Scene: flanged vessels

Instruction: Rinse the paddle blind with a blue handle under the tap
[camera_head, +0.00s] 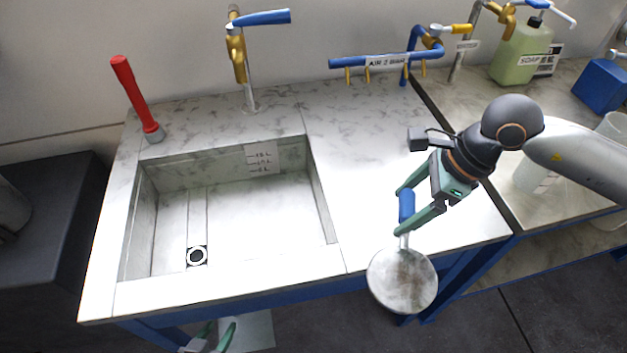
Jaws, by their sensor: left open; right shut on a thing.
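The paddle blind (402,281) is a round, mottled grey disc with a short blue handle (406,206). My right gripper (403,212) is shut on that handle. The disc hangs near the counter's front edge, right of the sink. The brass tap (237,58) with a blue lever (262,18) stands on a pipe behind the sink. I cannot tell whether water runs from it. My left gripper (216,332) is open at the bottom edge, partly cut off, below the counter front.
A red-handled tool (135,95) stands at the sink's back left corner. A blue air manifold (375,61) is behind the counter at right. A green soap bottle (520,50) and a blue container (602,84) stand far right. The counter right of the sink is mostly clear.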

